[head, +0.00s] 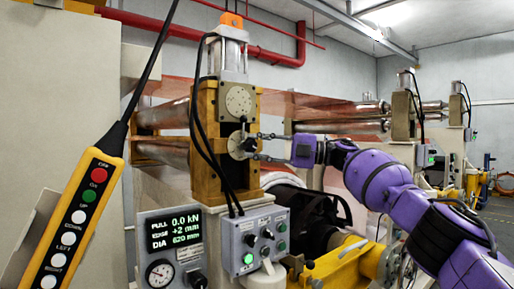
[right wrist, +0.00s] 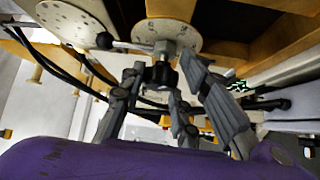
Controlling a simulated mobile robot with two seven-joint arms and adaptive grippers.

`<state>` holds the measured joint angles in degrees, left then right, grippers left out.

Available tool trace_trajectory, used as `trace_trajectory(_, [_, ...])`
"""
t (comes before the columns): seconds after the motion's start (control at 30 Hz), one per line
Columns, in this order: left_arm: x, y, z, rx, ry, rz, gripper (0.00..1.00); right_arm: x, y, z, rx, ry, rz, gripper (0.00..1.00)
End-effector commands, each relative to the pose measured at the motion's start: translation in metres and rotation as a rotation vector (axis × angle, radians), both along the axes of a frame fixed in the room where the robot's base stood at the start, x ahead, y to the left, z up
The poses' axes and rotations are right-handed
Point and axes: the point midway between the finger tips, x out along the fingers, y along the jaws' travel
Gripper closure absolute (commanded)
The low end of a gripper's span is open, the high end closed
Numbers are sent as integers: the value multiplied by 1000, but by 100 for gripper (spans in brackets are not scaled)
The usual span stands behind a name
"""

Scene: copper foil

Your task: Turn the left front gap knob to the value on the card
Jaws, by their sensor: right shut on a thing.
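The front gap knob has a dark hub with a grey stem and a pale round dial (right wrist: 190,38) behind it. In the head view this lower dial (head: 236,142) sits on the yellow roll stand, partly hidden by my fingers. My right gripper (head: 258,146) reaches in from the right and is shut on the knob. In the right wrist view its grey fingers (right wrist: 172,88) close around the dark hub (right wrist: 163,74). A thin lever with a black ball end (right wrist: 105,40) runs left from the stem. I see no readable card. My left gripper is not in view.
A second round dial plate (head: 239,101) sits above the knob. A display (head: 173,228) reads pull 0.0 kN, edge +2 mm, dia 620 mm. A button box (head: 253,240) stands below. A yellow pendant (head: 78,215) hangs close at left. Black cables (head: 205,130) run down beside the stand.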

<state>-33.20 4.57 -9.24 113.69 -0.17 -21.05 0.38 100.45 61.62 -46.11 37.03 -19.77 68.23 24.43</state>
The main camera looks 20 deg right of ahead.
Motion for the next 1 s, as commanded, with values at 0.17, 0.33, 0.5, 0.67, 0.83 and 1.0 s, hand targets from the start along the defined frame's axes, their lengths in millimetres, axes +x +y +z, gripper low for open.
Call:
trace_trajectory(0.17, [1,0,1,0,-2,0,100,-1,-3,9,12,-8,-6,97])
trace_trajectory(0.33, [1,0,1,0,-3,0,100,-1,-3,9,13,-9,-6,97])
trace_trajectory(0.5, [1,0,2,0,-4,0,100,-1,-3,10,15,-10,-6,97])
trace_trajectory(0.67, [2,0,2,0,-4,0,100,-1,-3,11,15,-10,-6,97])
trace_trajectory(0.83, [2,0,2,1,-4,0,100,-1,-3,11,16,-10,-7,97])
trace_trajectory(1.0, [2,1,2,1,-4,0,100,-1,-3,12,16,-11,-6,63])
